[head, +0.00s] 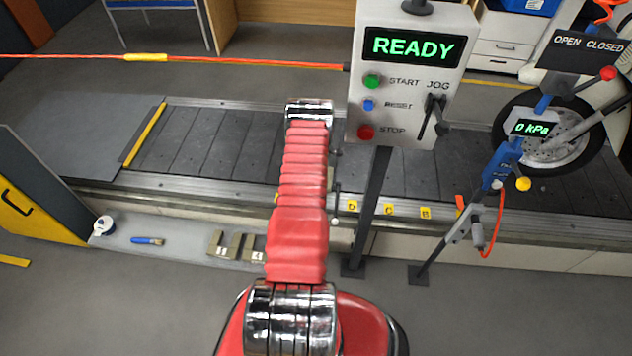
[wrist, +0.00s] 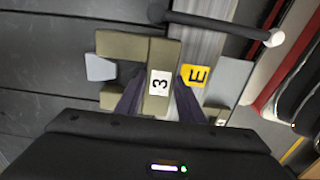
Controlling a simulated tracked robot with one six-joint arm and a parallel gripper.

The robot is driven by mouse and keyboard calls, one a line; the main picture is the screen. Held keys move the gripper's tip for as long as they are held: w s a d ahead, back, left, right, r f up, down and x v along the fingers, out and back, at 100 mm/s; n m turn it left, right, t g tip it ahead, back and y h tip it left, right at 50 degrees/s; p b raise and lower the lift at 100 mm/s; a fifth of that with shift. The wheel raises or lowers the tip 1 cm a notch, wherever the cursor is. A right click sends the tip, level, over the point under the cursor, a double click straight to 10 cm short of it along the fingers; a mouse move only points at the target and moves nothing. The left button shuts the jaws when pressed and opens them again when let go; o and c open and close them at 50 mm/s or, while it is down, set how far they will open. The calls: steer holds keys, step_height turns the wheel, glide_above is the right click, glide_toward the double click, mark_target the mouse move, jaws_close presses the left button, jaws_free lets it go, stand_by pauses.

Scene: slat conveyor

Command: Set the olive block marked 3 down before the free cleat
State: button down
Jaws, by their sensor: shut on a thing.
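In the wrist view my gripper (wrist: 157,100) is shut on the olive block marked 3 (wrist: 157,56), with a dark finger on each side of it. The white label with the 3 faces the camera and reads sideways. Another olive piece (wrist: 115,45) shows just left of the block; I cannot tell whether it is joined to it. Dark conveyor slats (wrist: 45,60) lie at left. I cannot tell the free cleat apart. In the head view my arm hides the gripper and most of the block.
The conveyor (head: 250,150) runs across the head view, with yellow tags (head: 389,209) along its near edge. Olive blocks (head: 216,243) stand on a low shelf left of my arm. A control post (head: 378,190) showing READY and a gauge stand (head: 470,220) stand at right.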

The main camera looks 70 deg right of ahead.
steer(key=shift+f, duration=0.15)
steer(key=c, duration=1.1)
jaws_free()
steer(key=shift+f, duration=0.1)
steer(key=shift+r, duration=3.75)
